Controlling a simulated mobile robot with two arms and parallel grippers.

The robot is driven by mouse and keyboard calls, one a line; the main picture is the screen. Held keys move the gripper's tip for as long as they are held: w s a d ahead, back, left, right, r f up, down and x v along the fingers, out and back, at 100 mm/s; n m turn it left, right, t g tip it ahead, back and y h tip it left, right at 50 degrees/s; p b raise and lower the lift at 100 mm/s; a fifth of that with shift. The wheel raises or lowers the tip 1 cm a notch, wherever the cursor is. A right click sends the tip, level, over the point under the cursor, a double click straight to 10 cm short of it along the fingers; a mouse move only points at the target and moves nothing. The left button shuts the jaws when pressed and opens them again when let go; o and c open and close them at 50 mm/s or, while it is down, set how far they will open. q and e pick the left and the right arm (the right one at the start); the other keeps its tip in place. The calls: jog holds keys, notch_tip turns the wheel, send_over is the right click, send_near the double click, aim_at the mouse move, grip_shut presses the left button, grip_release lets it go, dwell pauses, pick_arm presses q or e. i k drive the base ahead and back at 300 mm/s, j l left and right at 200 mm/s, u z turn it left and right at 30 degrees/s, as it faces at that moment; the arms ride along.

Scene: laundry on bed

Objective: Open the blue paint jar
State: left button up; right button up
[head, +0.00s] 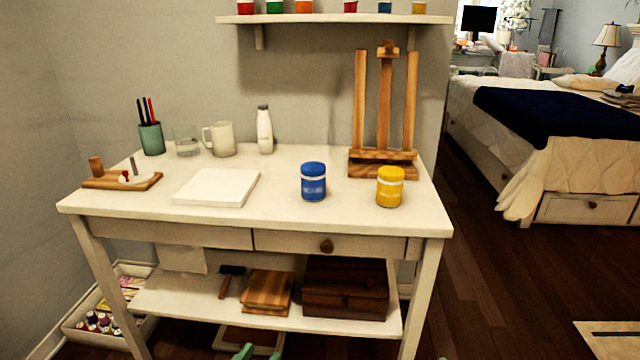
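The blue paint jar (313,181) stands upright on the white table (280,222), right of its middle, with its blue lid on. A yellow paint jar (390,186) stands to its right, also lidded. Only the greenish tips of my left gripper (259,353) show, at the bottom edge of the head view. They are low in front of the table, well apart from the blue jar. The two tips look spread with nothing between them; the rest is cut off.
A white pad (217,187) lies left of the blue jar. A wooden easel (384,120) stands behind the jars. A white bottle (264,130), a mug (219,139), a glass and a pencil cup (151,139) line the back. The tabletop around the blue jar is clear.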

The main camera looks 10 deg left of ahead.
aim_at(313, 188)
jog(key=i+j, duration=0.1)
jog(key=j, duration=0.25)
jog(key=i+j, duration=0.1)
jog(key=j, duration=0.25)
jog(key=i+j, duration=0.1)
jog(key=j, duration=0.2)
jog(key=i+j, duration=0.15)
jog(key=j, duration=0.2)
